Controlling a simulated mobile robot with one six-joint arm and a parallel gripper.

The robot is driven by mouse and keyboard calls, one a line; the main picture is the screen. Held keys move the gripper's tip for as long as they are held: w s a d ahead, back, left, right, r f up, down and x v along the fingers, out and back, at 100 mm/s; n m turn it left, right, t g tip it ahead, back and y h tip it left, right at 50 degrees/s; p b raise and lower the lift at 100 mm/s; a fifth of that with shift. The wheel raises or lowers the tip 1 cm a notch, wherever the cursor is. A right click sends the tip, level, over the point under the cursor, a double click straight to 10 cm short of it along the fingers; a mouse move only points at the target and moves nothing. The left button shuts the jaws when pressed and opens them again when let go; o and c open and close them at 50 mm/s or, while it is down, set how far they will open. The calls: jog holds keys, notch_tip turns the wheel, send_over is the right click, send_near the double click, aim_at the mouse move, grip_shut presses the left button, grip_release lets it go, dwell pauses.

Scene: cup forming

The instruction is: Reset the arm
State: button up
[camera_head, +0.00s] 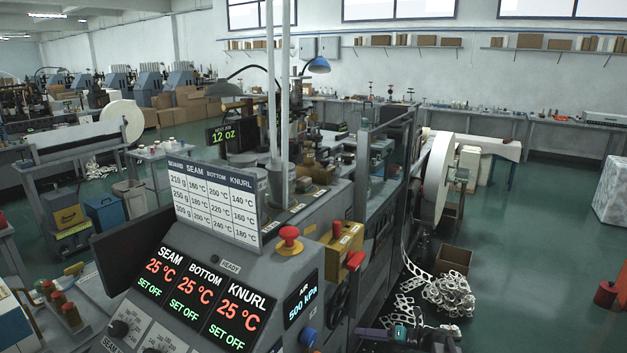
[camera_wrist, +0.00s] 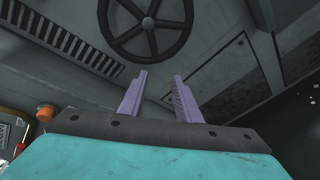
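My gripper (camera_wrist: 161,88) shows in the wrist view with its two purple fingers apart and nothing between them. Beyond the fingers are a dark handwheel (camera_wrist: 147,22) and the grey side of the machine. In the head view my gripper (camera_head: 368,334) is low in the picture, right of the machine's control panel, with its fingers toward the machine. It appears clear of the machine, though the exact gap cannot be told. The handwheel also shows in the head view (camera_head: 338,300), left of the gripper.
The control panel (camera_head: 200,300) reads 25 °C for seam, bottom and knurl, each SET OFF. A red mushroom button (camera_head: 289,236) and a yellow box with a red lever (camera_head: 340,246) stick up from the machine. White scrap webbing (camera_head: 448,294) lies on the floor at right.

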jog(key=s+a+f+n+g+h, duration=0.35)
jog(key=s+f+n, duration=0.5)
jog(key=s, duration=0.45)
jog(key=s+a+f+n+g+h, duration=0.2)
jog(key=s+a+f+n+g, duration=0.25)
jog(key=s+f+n, duration=0.55)
jog(key=s+d+f+n+g+h, duration=0.1)
jog(key=s+d+n+h, duration=0.1)
jog(key=s+n, duration=0.3)
jog(key=s+d+f+n+g+h, duration=0.1)
jog(key=s+n, duration=0.5)
jog(key=s, duration=0.7)
jog(key=s+d+f+n+g+h, duration=0.2)
jog(key=s+n+h, duration=0.3)
jog(key=s, duration=0.5)
jog(key=shift+d, duration=0.65)
